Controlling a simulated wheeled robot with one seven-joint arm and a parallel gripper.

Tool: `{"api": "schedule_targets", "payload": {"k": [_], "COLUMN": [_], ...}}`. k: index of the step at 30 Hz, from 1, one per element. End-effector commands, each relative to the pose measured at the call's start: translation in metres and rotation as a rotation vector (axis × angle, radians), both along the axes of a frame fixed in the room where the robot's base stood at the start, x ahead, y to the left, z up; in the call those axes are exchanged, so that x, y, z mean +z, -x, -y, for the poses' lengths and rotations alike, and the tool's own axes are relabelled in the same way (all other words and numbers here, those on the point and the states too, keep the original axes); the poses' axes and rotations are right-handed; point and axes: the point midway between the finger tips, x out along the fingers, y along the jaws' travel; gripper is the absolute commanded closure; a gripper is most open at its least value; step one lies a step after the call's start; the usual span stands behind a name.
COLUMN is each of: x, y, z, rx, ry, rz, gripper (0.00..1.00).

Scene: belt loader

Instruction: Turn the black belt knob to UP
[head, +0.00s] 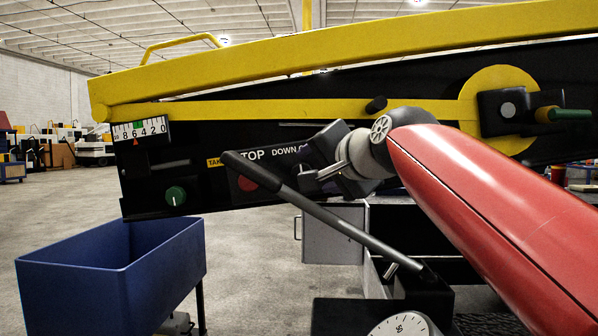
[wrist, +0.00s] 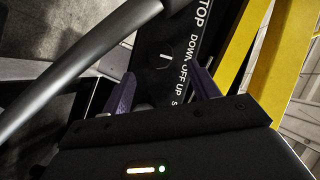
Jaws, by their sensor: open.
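The black belt knob (wrist: 167,68) shows in the wrist view on the dark panel, beside the white words DOWN, OFF and UP. A short white mark shows on it; I cannot tell surely which word it points to. My gripper (wrist: 164,74) is open, with one purple finger on each side of the knob in the picture. I cannot tell whether either finger touches it. In the head view my gripper (head: 318,172) is at the panel, right of the red stop button (head: 248,183), and hides the knob and part of the lettering.
A long grey lever (head: 325,217) slants across the front of the panel, close to my gripper; it also shows in the wrist view (wrist: 85,55). A green knob (head: 175,195) is at the panel's left. A blue bin (head: 75,290) stands below left. Yellow rails (head: 300,62) run above.

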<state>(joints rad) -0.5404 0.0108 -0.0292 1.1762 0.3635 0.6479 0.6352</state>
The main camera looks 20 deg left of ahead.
Motion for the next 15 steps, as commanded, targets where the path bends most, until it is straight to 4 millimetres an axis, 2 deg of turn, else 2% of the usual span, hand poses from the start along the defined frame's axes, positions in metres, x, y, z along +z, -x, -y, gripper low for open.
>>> {"api": "schedule_targets", "payload": {"k": [9,15], "x": [-0.011,-0.014], "y": [-0.037,-0.046], "z": [-0.033,-0.041], "rx": [0.0,-0.001], "ry": [0.002,0.0], "rz": [-0.001,0.0], "gripper": [0.4,0.4]}}
